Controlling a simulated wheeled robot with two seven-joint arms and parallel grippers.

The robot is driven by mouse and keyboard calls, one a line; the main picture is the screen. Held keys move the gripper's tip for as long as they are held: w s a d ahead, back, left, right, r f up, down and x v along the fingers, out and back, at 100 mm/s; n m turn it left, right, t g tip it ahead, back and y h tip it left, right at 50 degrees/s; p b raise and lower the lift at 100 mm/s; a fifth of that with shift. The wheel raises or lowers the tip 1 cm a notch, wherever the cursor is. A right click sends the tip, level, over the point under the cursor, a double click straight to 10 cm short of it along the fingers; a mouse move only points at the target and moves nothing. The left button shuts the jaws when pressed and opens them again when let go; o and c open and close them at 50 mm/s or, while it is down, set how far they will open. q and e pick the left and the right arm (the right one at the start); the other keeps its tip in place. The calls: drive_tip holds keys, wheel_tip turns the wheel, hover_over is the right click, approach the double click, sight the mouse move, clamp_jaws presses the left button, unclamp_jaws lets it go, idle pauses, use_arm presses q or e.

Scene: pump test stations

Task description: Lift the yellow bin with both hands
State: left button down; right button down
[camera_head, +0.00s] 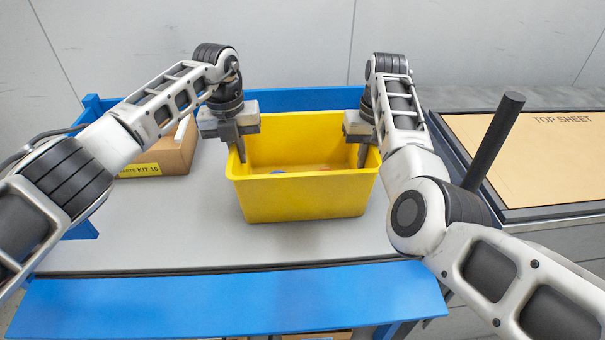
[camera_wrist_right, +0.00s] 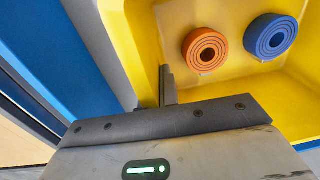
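The yellow bin (camera_head: 305,197) is upright and level over the grey table in the middle of the head view. I cannot tell whether its base touches the table. My left gripper (camera_head: 240,153) points down at the bin's left rim and looks shut on it. My right gripper (camera_head: 363,155) points down at the right rim. In the right wrist view, its fingers (camera_wrist_right: 167,86) are close together at the yellow wall (camera_wrist_right: 144,50), apparently shut on it. An orange ring-shaped part (camera_wrist_right: 205,50) and a blue one (camera_wrist_right: 270,37) lie inside the bin.
A cardboard box (camera_head: 172,157) with a yellow label stands at the left of the grey table (camera_head: 170,235). A blue rail runs behind the bin. A dark post (camera_head: 492,140) and a "TOP SHEET" board (camera_head: 545,155) are at the right. The table in front of the bin is clear.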

use_arm(q)
drive_tip(key=shift+r, duration=0.15)
use_arm(e)
drive_tip(key=shift+r, duration=0.2)
